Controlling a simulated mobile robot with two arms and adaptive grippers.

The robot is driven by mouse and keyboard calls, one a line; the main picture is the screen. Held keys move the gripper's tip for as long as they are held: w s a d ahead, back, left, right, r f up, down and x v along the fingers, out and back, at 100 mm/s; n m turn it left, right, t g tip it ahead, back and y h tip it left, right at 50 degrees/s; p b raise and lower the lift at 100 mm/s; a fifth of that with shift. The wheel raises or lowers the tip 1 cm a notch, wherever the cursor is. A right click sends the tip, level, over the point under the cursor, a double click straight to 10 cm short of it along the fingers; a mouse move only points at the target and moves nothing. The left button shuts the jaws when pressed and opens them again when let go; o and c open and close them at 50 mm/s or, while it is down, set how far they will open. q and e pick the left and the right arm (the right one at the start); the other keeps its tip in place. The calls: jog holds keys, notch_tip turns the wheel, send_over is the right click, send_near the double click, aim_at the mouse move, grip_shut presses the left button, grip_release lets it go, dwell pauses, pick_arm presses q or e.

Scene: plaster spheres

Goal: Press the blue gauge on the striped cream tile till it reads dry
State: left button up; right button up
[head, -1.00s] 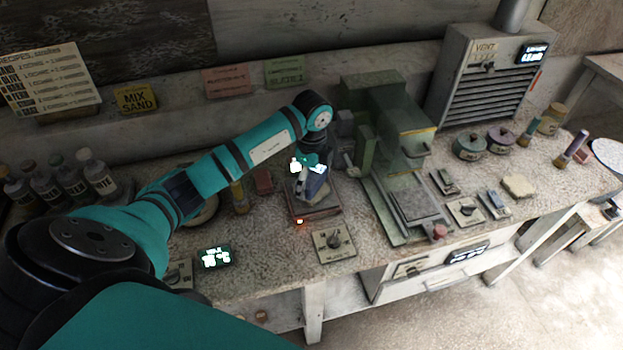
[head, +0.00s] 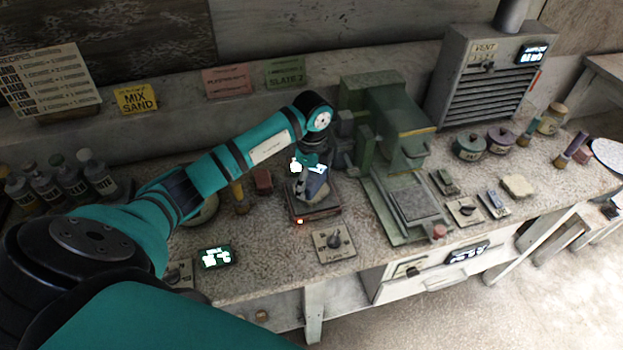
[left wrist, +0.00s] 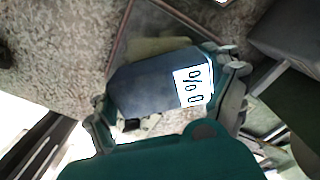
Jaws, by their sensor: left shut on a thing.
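The blue gauge (head: 317,185) is held over a dark square plate (head: 328,213) at the bench's middle. In the left wrist view the gauge (left wrist: 145,85) has a white display that seems to read 0 %, seen turned. My left gripper (left wrist: 172,88) is shut on it, a finger at each end; in the head view the gripper (head: 307,178) points down at the plate. A pale olive-cream piece (left wrist: 160,46), perhaps the tile, shows partly behind the gauge. I cannot make out stripes or whether the gauge touches it. My right gripper is not in view.
A green press (head: 395,130) stands close to the right of the plate. A knob panel (head: 334,244) is in front. A plain cream block (head: 518,186) lies farther right. Several bottles (head: 70,175) stand at the left. A lit display (head: 215,257) sits at the front edge.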

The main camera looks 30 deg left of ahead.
aim_at(312, 175)
pick_arm(q)
jog(key=shift+r+p, duration=0.8)
jog(key=shift+r, duration=0.05)
notch_tip(312, 175, up, 5)
jog(key=p, duration=0.4)
jog(key=shift+r, duration=0.1)
dwell(0.5)
